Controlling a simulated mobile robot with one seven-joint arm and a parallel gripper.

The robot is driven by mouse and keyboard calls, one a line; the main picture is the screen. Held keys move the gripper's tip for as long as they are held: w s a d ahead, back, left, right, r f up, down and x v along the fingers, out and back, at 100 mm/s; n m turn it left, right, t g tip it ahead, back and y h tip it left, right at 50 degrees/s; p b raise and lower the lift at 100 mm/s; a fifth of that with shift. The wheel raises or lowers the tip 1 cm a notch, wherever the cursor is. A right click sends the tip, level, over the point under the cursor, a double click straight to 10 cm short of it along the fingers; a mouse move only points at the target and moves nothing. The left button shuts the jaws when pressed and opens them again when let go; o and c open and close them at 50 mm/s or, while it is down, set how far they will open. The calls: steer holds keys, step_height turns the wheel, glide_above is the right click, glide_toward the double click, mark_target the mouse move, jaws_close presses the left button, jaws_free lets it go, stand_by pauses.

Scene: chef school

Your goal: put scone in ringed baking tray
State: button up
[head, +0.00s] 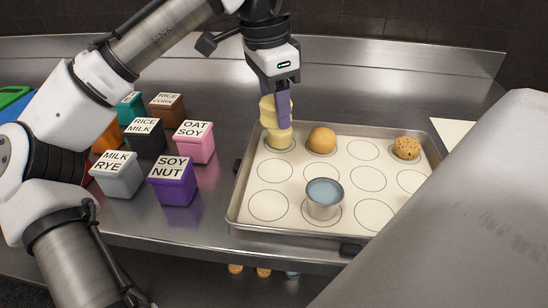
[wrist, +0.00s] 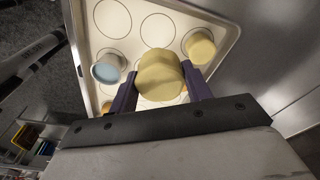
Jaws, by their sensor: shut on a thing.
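My gripper (head: 284,112) points down over the back left corner of the ringed baking tray (head: 235,212). It is shut on a pale yellow scone (head: 267,112), whose sides touch the purple fingers. In the wrist view the scone (wrist: 160,75) sits between both fingers, above the tray (wrist: 233,42). A second pale yellow piece (head: 279,139) stands in the tray's back left ring, just below the held scone in the head view. In the wrist view this piece (wrist: 200,46) is to the right of the held scone. Whether the two touch is unclear.
The tray also holds an orange-brown bun (head: 322,139), a speckled cookie (head: 406,148) and a blue-topped cup (head: 324,197). Several rings are bare. Labelled boxes, including purple SOY NUT (head: 173,184) and pink OAT SOY (head: 194,144), stand left. My grey body hides the tray's right front.

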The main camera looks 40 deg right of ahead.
mark_target(277, 169)
step_height(277, 169, down, 11)
steer(key=shift+f+b, duration=0.1)
steer(key=shift+b, duration=0.2)
steer(key=shift+f, duration=0.1)
steer(key=o, duration=1)
steer(key=shift+c, duration=0.2)
steer(key=r, duration=0.4)
steer(key=a+r, duration=0.1)
steer(key=r, duration=0.7)
steer(key=shift+w+a+r+p, duration=0.1)
steer(key=shift+w+a+p, duration=0.1)
steer(key=shift+w+p, duration=0.1)
